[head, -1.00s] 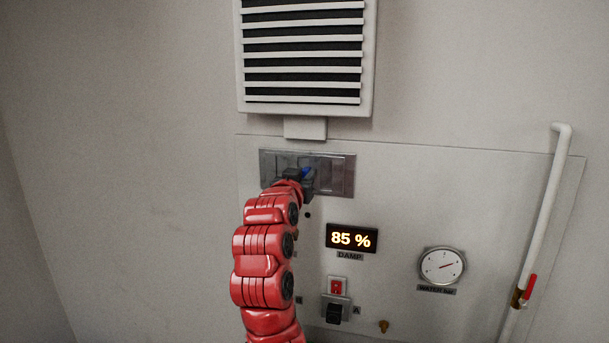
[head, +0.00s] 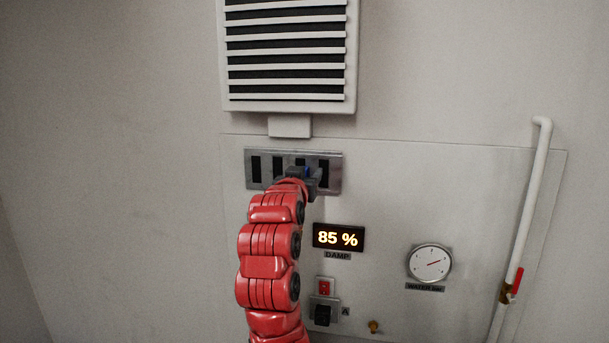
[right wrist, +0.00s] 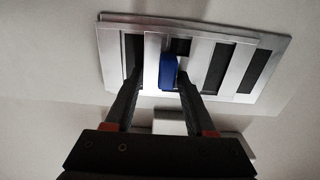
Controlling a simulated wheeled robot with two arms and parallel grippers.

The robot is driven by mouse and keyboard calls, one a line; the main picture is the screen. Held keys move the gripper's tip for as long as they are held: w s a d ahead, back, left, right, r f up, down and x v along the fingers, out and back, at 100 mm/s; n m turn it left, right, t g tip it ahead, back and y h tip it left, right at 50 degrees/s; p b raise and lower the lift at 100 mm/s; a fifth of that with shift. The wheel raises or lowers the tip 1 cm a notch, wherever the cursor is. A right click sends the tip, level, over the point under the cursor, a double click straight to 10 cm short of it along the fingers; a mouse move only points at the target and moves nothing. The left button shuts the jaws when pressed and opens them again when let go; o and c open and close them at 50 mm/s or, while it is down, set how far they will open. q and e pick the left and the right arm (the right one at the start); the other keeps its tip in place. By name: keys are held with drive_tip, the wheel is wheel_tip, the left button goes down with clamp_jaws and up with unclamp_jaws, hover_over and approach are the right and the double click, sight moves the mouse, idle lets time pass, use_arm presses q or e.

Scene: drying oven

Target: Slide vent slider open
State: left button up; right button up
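The vent slider is a grey metal plate (head: 252,182) on the wall panel, below the louvred grille. Its upright slots show dark in the head view, so the vent stands open at least in large part. A blue knob (right wrist: 168,71) stands out from it; in the head view (head: 307,171) it is mostly hidden by my right gripper. My right gripper (right wrist: 160,80) has its fingers apart on either side of the knob, with a gap at the left finger and the right finger close to or touching it. My left gripper is not in view.
A louvred grille (head: 287,69) is above the vent. A water gauge (head: 430,263) and a white pipe (head: 529,200) with a red valve handle are at the right.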

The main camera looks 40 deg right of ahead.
drive_tip(key=shift+w+a, duration=0.15)
drive_tip(key=b+v, duration=0.5)
drive_tip(key=v, duration=1.2)
drive_tip(key=shift+s+b, duration=0.25)
drive_tip(key=shift+b, duration=0.15)
drive_tip(key=shift+a+f, duration=0.1)
